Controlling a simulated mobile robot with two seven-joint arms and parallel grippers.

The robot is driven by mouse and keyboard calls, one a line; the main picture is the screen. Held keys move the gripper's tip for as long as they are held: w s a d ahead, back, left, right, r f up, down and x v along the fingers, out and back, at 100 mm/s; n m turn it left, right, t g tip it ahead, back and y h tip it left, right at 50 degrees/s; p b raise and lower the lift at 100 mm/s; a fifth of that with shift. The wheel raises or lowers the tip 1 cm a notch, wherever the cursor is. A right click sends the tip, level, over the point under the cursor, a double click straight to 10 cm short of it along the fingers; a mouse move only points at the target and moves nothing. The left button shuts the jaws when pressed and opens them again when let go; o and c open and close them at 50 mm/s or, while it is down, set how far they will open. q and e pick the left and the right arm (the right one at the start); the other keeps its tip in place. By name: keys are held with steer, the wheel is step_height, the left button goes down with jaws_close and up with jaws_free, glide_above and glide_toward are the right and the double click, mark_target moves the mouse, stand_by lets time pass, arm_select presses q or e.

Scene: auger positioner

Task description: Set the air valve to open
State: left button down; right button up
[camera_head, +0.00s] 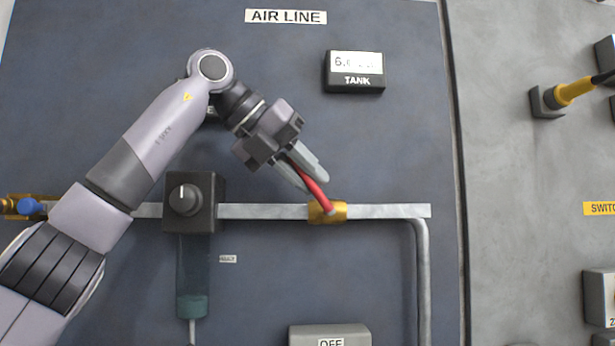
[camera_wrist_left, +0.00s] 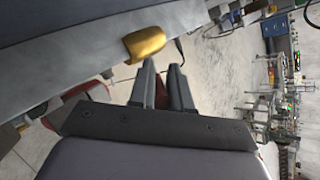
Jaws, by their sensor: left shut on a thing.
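The air valve has a brass body (camera_head: 337,212) on the grey pipe and a red lever (camera_head: 312,186). The lever slants up and to the left from the body, at an angle to the pipe. My left gripper (camera_head: 308,180) is shut on the red lever, its fingers along either side of the lever's upper part. In the left wrist view the brass body (camera_wrist_left: 145,44) shows above the two fingers (camera_wrist_left: 163,85), with a bit of red between them. My right gripper is in neither view.
A black regulator with a knob (camera_head: 187,200) sits on the pipe to the left, above a filter bowl (camera_head: 193,280). A TANK display (camera_head: 355,72) is mounted above the valve. A grey box marked OFF (camera_head: 330,335) is below. The panel right of the valve is clear.

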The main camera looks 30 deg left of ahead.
arm_select(q)
steer(key=shift+r, duration=0.1)
steer(key=c, duration=1.1)
jaws_free()
steer(key=shift+p+v, duration=0.5)
steer(key=shift+v, duration=3.1)
